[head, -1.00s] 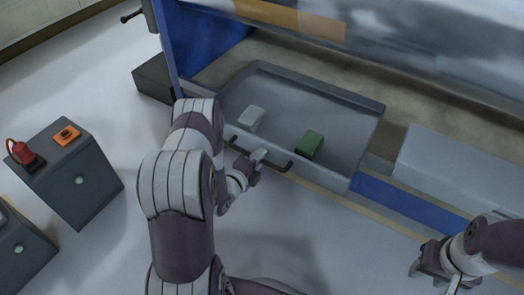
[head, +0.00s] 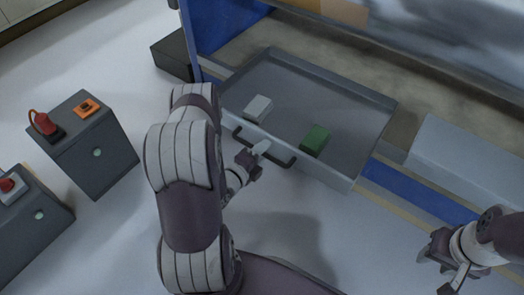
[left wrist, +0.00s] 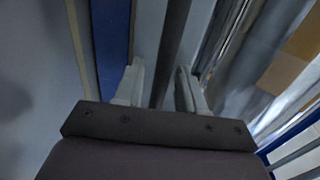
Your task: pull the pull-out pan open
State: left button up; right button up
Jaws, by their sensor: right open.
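The pull-out pan (head: 365,123) is a grey shallow tray, partly out from the blue-framed machine. A dark bar handle (head: 284,162) runs along its front wall. My left gripper (head: 262,150) is at this handle. My right gripper (head: 440,268) is open and empty, low at the right, apart from the pan.
Dark grey cabinets stand at the left, one with a red item (head: 43,123) and an orange item (head: 87,107) on top. A dark box (head: 172,58) is by the machine's left post. A grey box-like cover (head: 468,160) is right of the pan. The floor before the pan is clear.

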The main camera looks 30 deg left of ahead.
pick_arm(q)
jog(key=shift+s+r+p, duration=0.2)
jog(key=shift+s+p, duration=0.1)
jog(key=p+v, duration=0.4)
jog(key=v, duration=0.8)
jog(key=shift+p, duration=0.4)
jog(key=shift+a+f, duration=0.1)
jog(key=shift+f, duration=0.05)
